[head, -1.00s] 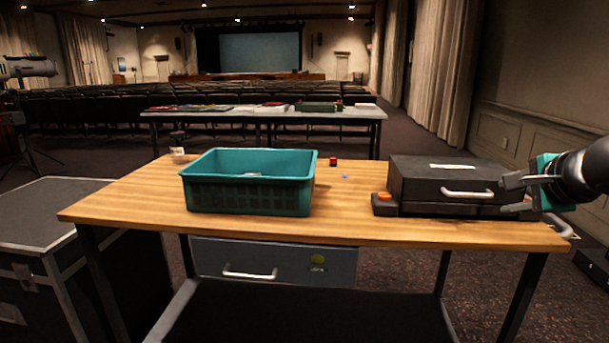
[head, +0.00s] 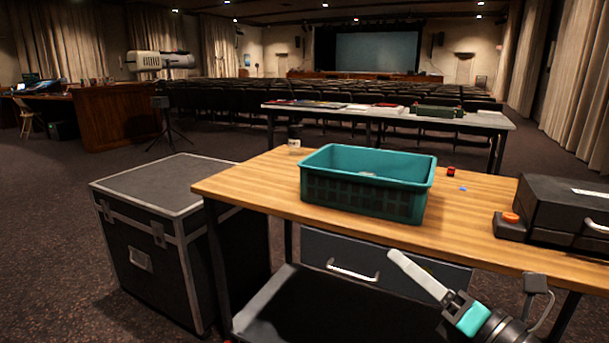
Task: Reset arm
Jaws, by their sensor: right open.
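My right gripper (head: 420,278) shows low at the right of the head view, in front of the table's drawer and below the tabletop edge. It is open and holds nothing that I can see. My left gripper is out of view.
The wooden table (head: 255,189) carries a teal basket (head: 362,195), a small jar (head: 294,139), a red item (head: 451,171) and a black case (head: 565,208). A grey drawer (head: 330,250) hangs underneath.

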